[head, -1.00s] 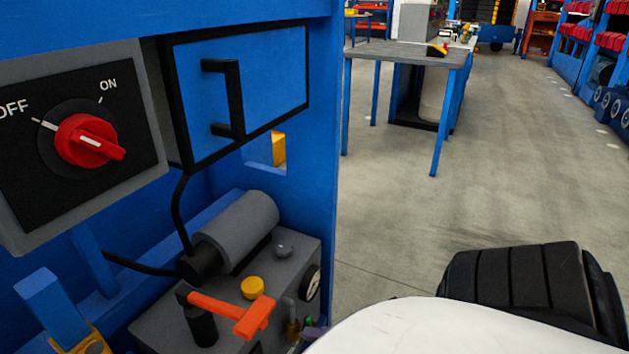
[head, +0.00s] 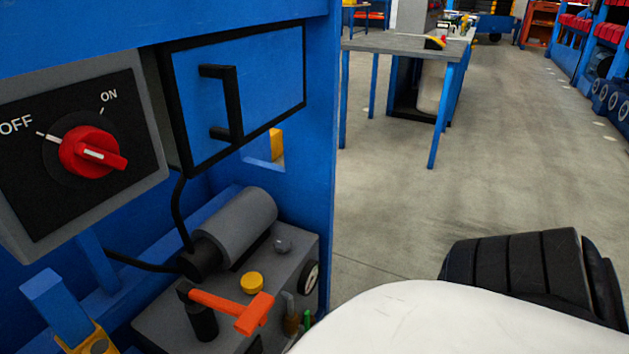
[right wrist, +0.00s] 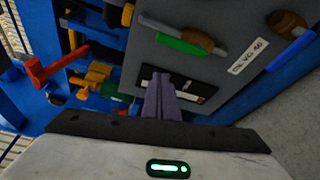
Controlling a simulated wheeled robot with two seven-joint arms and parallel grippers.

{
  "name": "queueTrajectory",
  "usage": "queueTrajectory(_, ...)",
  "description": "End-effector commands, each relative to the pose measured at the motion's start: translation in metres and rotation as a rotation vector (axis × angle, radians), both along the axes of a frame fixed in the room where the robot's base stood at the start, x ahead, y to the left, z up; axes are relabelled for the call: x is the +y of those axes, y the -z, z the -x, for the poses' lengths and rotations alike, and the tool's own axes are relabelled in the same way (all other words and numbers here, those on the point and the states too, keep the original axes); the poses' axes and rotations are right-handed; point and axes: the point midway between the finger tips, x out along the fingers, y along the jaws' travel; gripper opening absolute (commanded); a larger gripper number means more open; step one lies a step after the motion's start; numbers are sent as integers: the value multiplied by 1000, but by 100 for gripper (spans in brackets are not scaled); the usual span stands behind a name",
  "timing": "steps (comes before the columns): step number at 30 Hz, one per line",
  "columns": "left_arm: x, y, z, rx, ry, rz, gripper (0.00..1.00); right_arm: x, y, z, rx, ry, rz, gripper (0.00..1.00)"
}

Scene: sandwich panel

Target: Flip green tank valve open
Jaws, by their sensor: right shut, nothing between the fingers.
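The green valve handle (right wrist: 182,44) shows in the right wrist view, lying beside a brass valve body (right wrist: 198,39) on the grey tank face (right wrist: 225,68). It lies roughly parallel to the valve's pipe. A small green part (head: 306,319) also shows at the bottom of the head view, partly hidden by my white right arm. My right gripper (right wrist: 161,78) is shut and empty, its fingers in front of a dark plate on the tank face. It appears apart from the green handle. My left gripper is not in view.
A blue handle (right wrist: 291,49) is on a second brass valve to the right. An orange-red lever (head: 236,309), a yellow knob (head: 252,282) and a gauge (head: 310,276) are close by. The red rotary switch (head: 92,152) is on the left. Open floor lies to the right.

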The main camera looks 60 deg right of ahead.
Motion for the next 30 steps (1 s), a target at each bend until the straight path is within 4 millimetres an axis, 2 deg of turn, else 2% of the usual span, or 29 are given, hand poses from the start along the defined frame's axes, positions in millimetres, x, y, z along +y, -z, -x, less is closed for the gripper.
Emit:
queueTrajectory(1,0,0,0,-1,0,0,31,-4,1,12,3,1,0,0)
queueTrajectory(4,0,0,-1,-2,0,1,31,-11,2,30,3,0,1,0)
queueTrajectory(10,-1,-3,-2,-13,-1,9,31,-20,1,53,1,-2,-1,0)
queueTrajectory(17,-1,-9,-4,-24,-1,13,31,-22,0,59,-1,-2,-1,0)
queueTrajectory(30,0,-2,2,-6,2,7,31,-22,0,58,-1,-2,-2,0)
